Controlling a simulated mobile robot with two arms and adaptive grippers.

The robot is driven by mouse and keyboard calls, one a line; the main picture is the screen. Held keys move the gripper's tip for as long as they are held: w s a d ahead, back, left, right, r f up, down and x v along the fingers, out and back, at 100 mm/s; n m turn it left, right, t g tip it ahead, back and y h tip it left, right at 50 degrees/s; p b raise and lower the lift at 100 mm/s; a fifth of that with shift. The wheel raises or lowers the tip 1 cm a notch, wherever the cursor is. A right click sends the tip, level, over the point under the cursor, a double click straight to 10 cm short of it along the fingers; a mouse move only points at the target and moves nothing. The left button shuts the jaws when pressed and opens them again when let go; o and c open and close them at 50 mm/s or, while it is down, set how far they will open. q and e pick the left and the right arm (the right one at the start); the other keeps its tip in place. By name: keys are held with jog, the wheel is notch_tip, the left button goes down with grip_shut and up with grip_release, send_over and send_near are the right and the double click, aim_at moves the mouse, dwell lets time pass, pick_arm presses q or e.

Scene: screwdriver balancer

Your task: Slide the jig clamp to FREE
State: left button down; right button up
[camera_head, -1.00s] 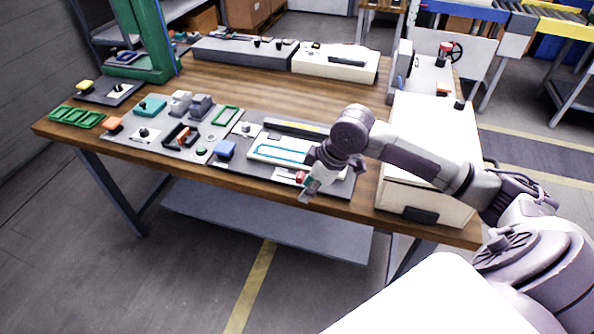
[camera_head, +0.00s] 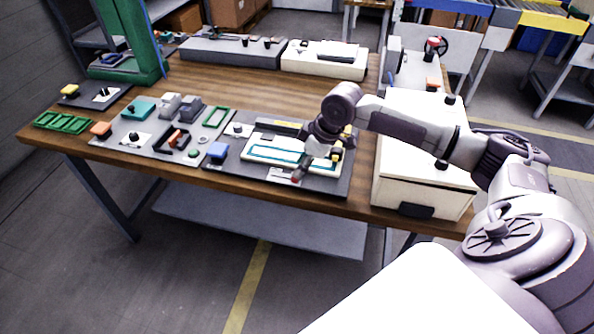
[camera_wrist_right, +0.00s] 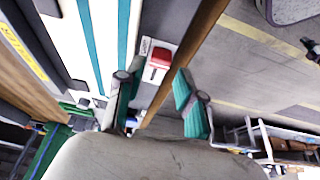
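The red clamp handle (camera_wrist_right: 160,58) sits on a small pale labelled plate (camera_wrist_right: 148,77) near the table's front edge in the right wrist view. The handle also shows in the head view (camera_head: 296,178), just below my gripper. My right gripper (camera_head: 304,170) points down over the dark jig board (camera_head: 333,184). In the right wrist view its two teal-padded fingers (camera_wrist_right: 157,103) are apart, with nothing between them. The red handle lies beyond the fingertips; contact cannot be made out. The label text is too small to read. My left gripper is not in view.
A pale tray with a teal outline (camera_head: 265,155) lies beside the clamp. A white cabinet (camera_head: 410,188) stands to the right on the wooden table (camera_head: 225,92). Panels with coloured buttons and switches (camera_head: 150,138) fill the left. Open floor lies in front.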

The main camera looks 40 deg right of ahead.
jog(key=shift+x, duration=1.8)
grip_shut()
